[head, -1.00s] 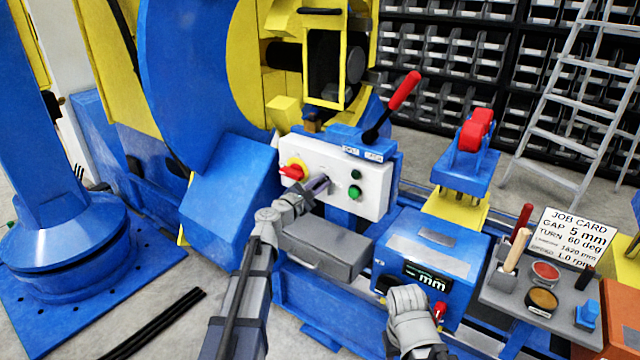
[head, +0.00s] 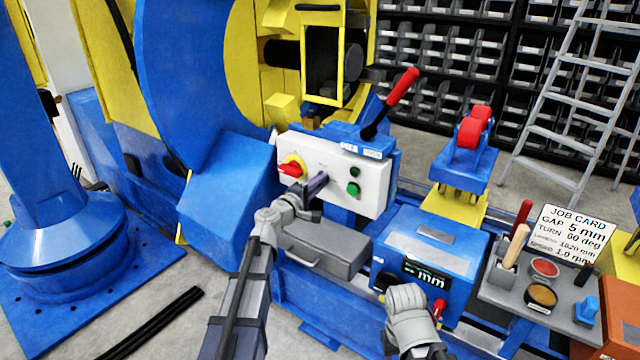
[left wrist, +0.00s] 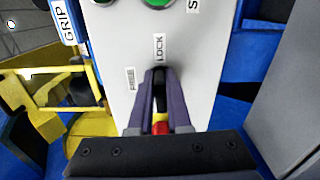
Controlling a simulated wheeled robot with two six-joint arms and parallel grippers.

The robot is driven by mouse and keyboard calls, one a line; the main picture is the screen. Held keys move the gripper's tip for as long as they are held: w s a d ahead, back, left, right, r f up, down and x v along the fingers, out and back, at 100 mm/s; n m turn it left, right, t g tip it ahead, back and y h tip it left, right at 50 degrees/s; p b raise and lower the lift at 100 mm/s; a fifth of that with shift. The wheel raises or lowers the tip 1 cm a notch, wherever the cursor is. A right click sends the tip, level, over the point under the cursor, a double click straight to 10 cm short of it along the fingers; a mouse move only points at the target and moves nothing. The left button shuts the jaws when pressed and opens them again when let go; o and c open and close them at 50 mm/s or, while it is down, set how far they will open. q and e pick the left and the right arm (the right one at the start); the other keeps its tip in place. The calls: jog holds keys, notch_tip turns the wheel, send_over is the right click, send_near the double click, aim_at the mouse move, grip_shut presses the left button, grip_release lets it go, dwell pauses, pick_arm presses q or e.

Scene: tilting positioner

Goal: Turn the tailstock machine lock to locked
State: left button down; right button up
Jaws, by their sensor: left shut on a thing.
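The white panel (head: 372,198) on the tailstock carries a small lock switch.
A red-and-yellow rotary switch (head: 292,166) and green buttons (head: 353,188) sit close beside the left gripper. A red-handled lever (head: 402,88) rises above the panel. A grey box (head: 325,249) lies below. The blue display box (head: 430,245) and tool tray (head: 510,290) stand to the right.

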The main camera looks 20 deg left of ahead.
pick_arm(q)
jog(key=shift+f+m, duration=0.1)
jog(key=shift+m, duration=0.4)
jog(key=c, duration=0.9)
grip_release()
jog(key=shift+o, duration=0.2)
jog(key=shift+s, duration=0.1)
jog(key=v, duration=0.7)
jog(key=shift+s+a, duration=0.15)
jog(key=shift+s, duration=0.15)
